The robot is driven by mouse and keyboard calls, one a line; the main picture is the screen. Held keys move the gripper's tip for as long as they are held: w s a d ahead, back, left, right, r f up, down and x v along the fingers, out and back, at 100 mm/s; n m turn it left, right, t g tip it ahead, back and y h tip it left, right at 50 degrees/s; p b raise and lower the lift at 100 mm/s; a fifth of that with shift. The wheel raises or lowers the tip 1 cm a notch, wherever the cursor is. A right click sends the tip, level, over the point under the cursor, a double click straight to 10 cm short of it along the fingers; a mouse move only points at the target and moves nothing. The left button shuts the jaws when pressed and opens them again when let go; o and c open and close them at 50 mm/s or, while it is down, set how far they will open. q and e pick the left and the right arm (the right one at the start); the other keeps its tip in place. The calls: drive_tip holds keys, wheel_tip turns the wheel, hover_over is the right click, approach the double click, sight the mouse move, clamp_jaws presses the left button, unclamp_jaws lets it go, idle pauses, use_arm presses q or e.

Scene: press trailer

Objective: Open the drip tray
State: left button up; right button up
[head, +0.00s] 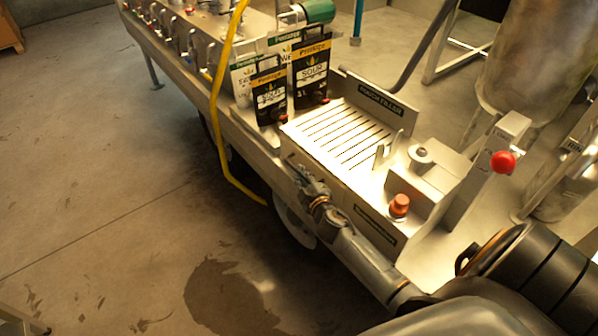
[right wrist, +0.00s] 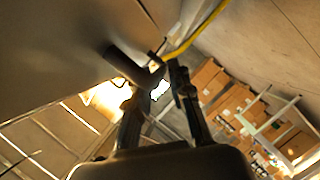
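The drip tray (head: 345,135) is a slotted, bright metal surface set in the trailer's top, in the middle of the head view. My right gripper (head: 308,183) is at the trailer's front side, just below the tray's front edge, its arm reaching in from the lower right. In the right wrist view its fingers (right wrist: 164,76) stand apart with a narrow gap. A short dark bar (right wrist: 122,62), possibly a handle, lies against the left finger; I cannot tell if they touch. Nothing shows clamped between the fingers. My left gripper is not in view.
Sour product packs (head: 311,70) stand behind the tray's left side. A yellow hose (head: 218,110) hangs over the trailer's front. A red knob (head: 503,162) and an orange-red button (head: 399,205) are to the right. The floor in front is free.

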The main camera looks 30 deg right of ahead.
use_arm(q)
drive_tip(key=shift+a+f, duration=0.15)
use_arm(e)
drive_tip(key=shift+x, duration=1.3)
drive_tip(key=shift+c, duration=0.2)
clamp_jaws()
drive_tip(key=shift+a+f, duration=0.1)
